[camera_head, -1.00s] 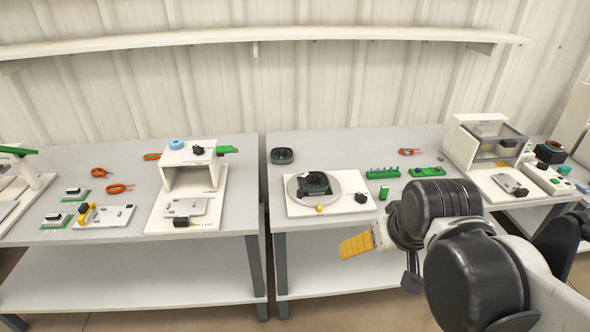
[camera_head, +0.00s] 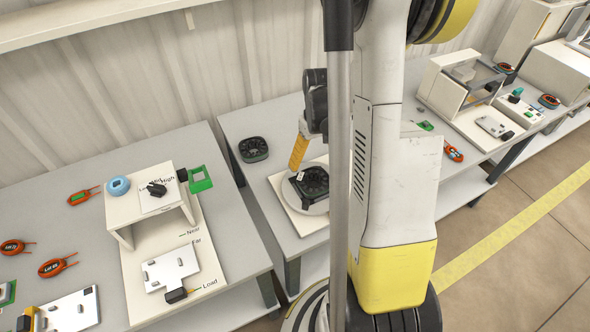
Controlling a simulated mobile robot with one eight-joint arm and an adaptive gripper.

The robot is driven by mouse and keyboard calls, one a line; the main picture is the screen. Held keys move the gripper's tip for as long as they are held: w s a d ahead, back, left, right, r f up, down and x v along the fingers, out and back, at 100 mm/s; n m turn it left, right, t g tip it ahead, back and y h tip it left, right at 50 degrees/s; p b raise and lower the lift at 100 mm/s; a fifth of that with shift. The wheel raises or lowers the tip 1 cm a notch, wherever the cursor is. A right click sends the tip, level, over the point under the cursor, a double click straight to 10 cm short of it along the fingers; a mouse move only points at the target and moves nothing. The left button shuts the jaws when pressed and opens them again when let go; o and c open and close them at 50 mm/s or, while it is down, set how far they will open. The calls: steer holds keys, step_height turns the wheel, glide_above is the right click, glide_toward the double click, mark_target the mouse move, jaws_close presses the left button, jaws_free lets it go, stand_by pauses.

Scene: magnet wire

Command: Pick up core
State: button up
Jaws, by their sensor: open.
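Two dark pieces could be the core, and I cannot tell which one is meant. One black ring-like piece (camera_head: 254,149) lies flat on the grey table, left of the white board. A second black piece (camera_head: 312,182) with a round finned middle sits on the round plate of the white board (camera_head: 284,199). My gripper (camera_head: 297,167) points down, with its yellow finger just behind and left of the second black piece. It is open and holds nothing I can see. Whether it touches that piece cannot be told. My own arm and column hide the table to the right.
On the left table, a white stand (camera_head: 119,213) holds a blue ring (camera_head: 118,186); a green frame (camera_head: 200,180) is beside it. Orange-red coils (camera_head: 57,264) lie further left. A white open box (camera_head: 455,85) stands at right. A shelf (camera_head: 70,20) runs above.

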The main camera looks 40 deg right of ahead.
steer(key=b, duration=0.2)
glide_above(314, 180)
steer(key=s+a, duration=0.1)
step_height(314, 180, down, 4)
steer(key=shift+s+a+f, duration=0.1)
steer(key=shift+f, duration=0.15)
step_height(314, 180, down, 6)
steer(key=b, duration=0.2)
steer(key=shift+r+b, duration=0.15)
steer(key=shift+b, duration=0.25)
steer(key=shift+r, duration=0.1)
steer(key=c, duration=1.2)
